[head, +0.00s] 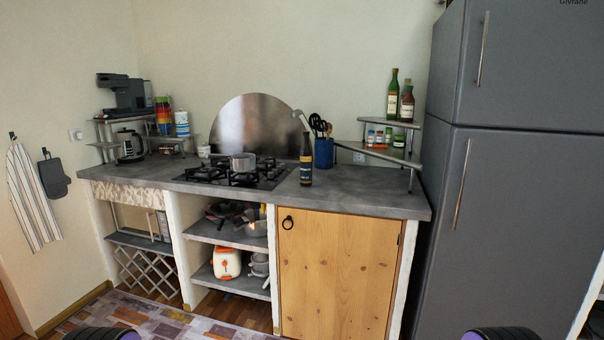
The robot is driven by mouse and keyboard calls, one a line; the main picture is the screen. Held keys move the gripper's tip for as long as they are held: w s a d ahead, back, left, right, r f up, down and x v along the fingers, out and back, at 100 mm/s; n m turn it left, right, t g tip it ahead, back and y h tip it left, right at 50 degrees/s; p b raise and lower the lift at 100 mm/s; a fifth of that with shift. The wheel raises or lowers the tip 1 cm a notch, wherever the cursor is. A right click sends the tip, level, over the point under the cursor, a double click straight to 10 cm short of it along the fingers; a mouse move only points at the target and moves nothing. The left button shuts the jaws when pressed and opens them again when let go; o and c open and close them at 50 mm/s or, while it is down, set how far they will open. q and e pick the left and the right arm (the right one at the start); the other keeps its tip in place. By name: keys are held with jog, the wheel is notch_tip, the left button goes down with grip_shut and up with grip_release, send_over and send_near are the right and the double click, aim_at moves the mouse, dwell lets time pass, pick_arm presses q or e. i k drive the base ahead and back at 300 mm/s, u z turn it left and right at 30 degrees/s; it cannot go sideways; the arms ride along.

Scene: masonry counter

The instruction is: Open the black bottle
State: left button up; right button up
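A dark, nearly black bottle (306,165) with a label stands upright on the grey counter (370,189), just right of the gas stove. Its top is narrow, and a light-coloured utensil or tap shape shows right above and behind it, so I cannot make out its cap clearly. Neither gripper is in view. Only dark rounded parts, probably mine, show at the bottom left and bottom right edges, far from the bottle.
A corner shelf (376,153) carries jars and bottles. A grey fridge (510,200) bounds the right. Counter right of the bottle is clear.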

aim_at(306, 154)
jog(key=u, duration=0.9)
jog(key=i, duration=1.35)
jog(key=z, duration=0.65)
jog(key=i, duration=0.75)
jog(key=z, duration=0.7)
